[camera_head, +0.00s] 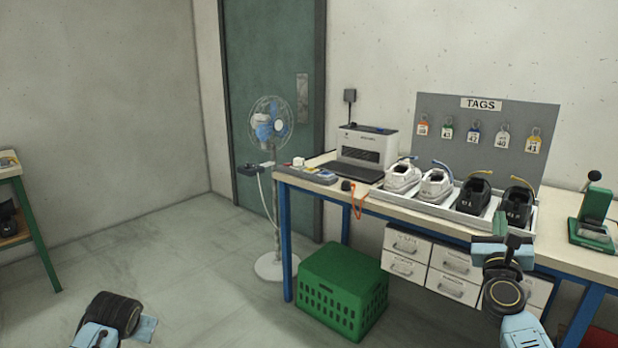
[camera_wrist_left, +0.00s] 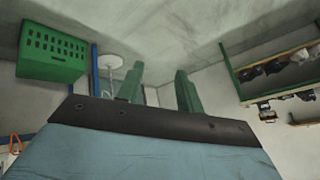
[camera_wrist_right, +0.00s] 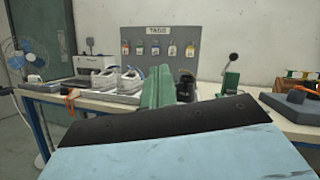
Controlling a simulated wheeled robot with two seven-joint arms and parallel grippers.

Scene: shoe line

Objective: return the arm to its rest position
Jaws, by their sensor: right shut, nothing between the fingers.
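My right gripper (camera_head: 488,250) is in front of the workbench, below the black shoes in the head view. In the right wrist view its green fingers (camera_wrist_right: 157,88) are together with nothing between them, and they cover part of the shoe row. My left arm shows at the bottom left of the head view, low over the floor. In the left wrist view my left gripper (camera_wrist_left: 160,92) has its two green fingers apart and empty.
The workbench (camera_head: 590,262) carries a white tray with two white shoes (camera_head: 402,176) and two black shoes (camera_head: 476,196). A green crate (camera_head: 340,290) stands on the floor by the drawers (camera_head: 405,245). A fan (camera_head: 271,125) stands behind. Floor at left is clear.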

